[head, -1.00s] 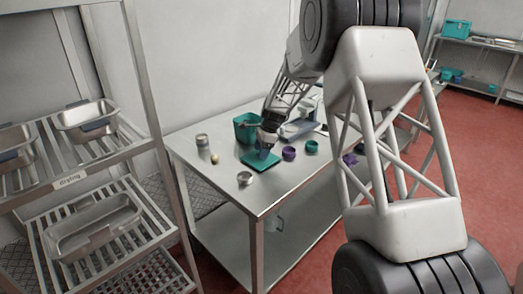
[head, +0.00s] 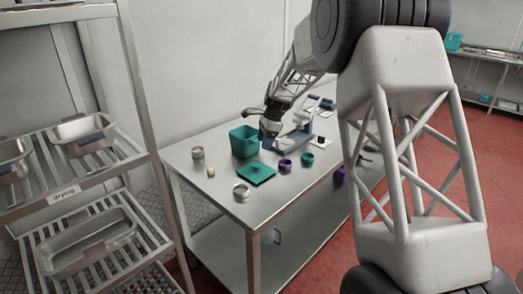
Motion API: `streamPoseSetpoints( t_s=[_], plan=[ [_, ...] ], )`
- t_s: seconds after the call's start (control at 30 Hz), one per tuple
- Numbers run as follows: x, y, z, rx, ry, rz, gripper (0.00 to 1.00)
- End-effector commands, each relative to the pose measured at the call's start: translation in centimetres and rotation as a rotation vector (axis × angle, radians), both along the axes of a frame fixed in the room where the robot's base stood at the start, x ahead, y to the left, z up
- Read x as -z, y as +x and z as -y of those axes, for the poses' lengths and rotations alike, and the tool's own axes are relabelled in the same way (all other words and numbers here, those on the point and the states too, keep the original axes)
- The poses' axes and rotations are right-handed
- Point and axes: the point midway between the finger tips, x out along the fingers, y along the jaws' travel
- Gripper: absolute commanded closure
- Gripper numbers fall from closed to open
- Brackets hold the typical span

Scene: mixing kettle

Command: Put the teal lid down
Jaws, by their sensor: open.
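The teal lid (head: 257,174) is a square plate with a small raised knob, lying on the steel table. The teal square container (head: 244,142) stands just behind it, open at the top. My gripper (head: 268,145) is open, above and behind the lid, beside the container's right side. It is apart from the lid. Its fingertips are small and partly unclear in this view.
On the table (head: 205,236) stand a purple cup (head: 285,165), a teal cup (head: 307,159), a metal ring-like tin (head: 241,191), a can (head: 198,153) and a small tan object (head: 211,172). A drying rack (head: 138,100) stands at left. The table's front edge is clear.

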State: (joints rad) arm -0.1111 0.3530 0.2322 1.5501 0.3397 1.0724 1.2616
Motion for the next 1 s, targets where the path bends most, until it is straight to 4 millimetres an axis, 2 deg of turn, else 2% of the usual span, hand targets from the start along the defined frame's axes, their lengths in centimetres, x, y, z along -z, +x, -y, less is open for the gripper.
streamPoseSetpoints(
  t_s=[0.1, 0.3, 1.0],
  plan=[
    [-1.1, 0.1, 0.3, 0.000, 0.000, 0.000, 0.40],
    [-1.9, 0.1, 0.6, 0.000, 0.000, -0.001, 0.40],
    [-1.9, 0.1, 0.6, 0.000, 0.000, -0.001, 0.40]
  ],
)
